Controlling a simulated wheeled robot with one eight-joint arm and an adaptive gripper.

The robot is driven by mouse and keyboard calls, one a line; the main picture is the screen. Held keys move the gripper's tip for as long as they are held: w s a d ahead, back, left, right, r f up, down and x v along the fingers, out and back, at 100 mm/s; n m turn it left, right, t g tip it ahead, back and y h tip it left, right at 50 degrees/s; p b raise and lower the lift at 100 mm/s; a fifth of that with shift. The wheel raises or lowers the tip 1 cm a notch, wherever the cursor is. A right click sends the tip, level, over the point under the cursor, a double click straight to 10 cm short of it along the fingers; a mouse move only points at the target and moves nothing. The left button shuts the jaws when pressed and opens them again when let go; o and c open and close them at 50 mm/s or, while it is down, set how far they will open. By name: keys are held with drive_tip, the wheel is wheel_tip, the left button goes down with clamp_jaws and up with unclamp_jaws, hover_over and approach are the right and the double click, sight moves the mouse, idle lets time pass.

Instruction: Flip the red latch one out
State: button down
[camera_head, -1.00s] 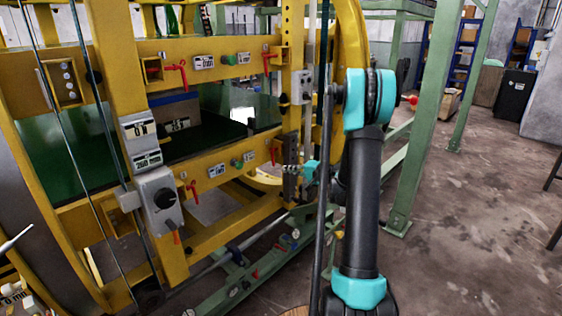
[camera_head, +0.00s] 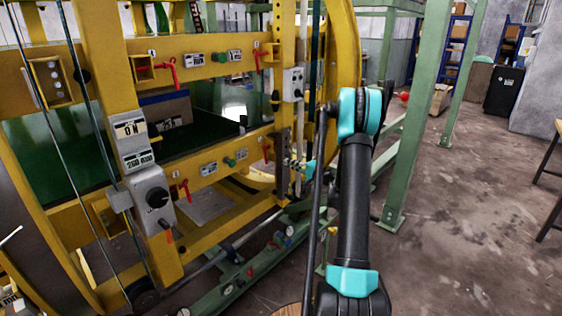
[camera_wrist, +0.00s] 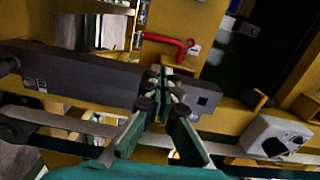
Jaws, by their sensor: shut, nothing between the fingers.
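Several red latches sit on the yellow frame of the ring inverter (camera_head: 192,259) in the head view: upper left (camera_head: 168,68), upper right (camera_head: 258,56), lower left (camera_head: 183,188) and lower right (camera_head: 266,151). In the wrist view one red latch (camera_wrist: 168,41) on a yellow beam stands beyond and slightly above the fingertips, apart from them. My gripper (camera_wrist: 164,84) is shut and empty, with its tips over a dark grey bar. In the head view it is small and partly hidden near the frame's right post, close to the lower right latch.
A dark grey bar (camera_wrist: 80,75) crosses the wrist view at the fingertips. A light grey box (camera_wrist: 275,137) is at its right. In the head view a grey knob box (camera_head: 152,197) is on the left post. A green post (camera_head: 407,150) stands right of my arm. Open floor lies at right.

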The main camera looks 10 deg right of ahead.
drive_tip(key=x, duration=0.9)
drive_tip(key=shift+w+a, duration=0.1)
drive_tip(key=shift+a, duration=0.05)
drive_tip(key=shift+s+a, duration=1.15)
drive_tip(key=shift+a, duration=0.25)
